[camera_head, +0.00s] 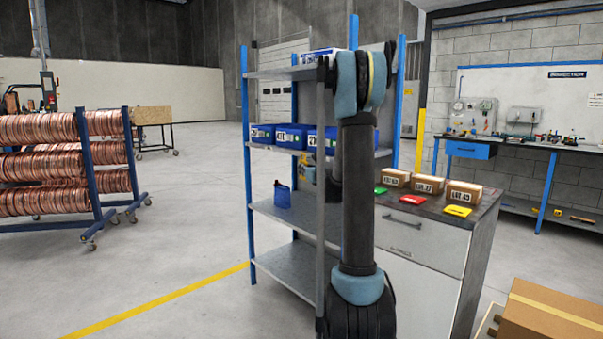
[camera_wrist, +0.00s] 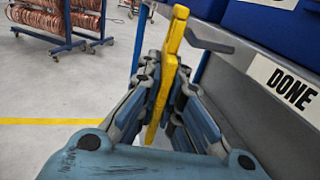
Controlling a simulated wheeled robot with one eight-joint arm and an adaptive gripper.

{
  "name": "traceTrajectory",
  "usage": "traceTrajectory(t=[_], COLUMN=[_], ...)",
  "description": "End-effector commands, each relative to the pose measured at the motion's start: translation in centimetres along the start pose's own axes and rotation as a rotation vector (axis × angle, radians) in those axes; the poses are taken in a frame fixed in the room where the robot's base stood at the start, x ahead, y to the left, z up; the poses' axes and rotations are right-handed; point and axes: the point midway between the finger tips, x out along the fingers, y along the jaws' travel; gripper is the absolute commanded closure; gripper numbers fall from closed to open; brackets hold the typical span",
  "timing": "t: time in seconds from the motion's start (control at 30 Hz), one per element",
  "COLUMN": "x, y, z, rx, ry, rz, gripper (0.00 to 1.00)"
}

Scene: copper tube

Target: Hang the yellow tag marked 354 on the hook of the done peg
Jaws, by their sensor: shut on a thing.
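My gripper (camera_wrist: 163,95) is shut on a yellow tag (camera_wrist: 173,42) in the wrist view. The tag is seen nearly edge-on and stands upright between the fingers, its top above them. Its number and hole cannot be read from this angle. A dark grey hook (camera_wrist: 212,43) juts from the shelf edge just right of the tag's upper part. A white label reading DONE (camera_wrist: 288,86) is on the shelf edge, right of the hook. In the head view, my arm hides most of the gripper.
The blue-post shelf rack (camera_head: 289,75) holds blue bins (camera_head: 291,137) and a blue container (camera_head: 282,195). Right of it, a cabinet (camera_head: 423,250) bears cartons (camera_head: 430,184) and green, red and yellow flat pieces (camera_head: 457,211). Floor left of the rack is open.

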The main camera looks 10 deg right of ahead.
Motion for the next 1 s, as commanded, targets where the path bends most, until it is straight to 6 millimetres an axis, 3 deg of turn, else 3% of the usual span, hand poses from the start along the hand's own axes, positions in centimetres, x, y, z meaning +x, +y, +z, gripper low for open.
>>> traceTrajectory(t=[0.6, 1.0], x=[0.7, 0.8], y=[-2.7, -3.2], z=[-0.6, -1.1], rx=[0.0, 0.0], ry=[0.0, 0.0], rz=[-0.001, 0.0], gripper=[1.0, 1.0])
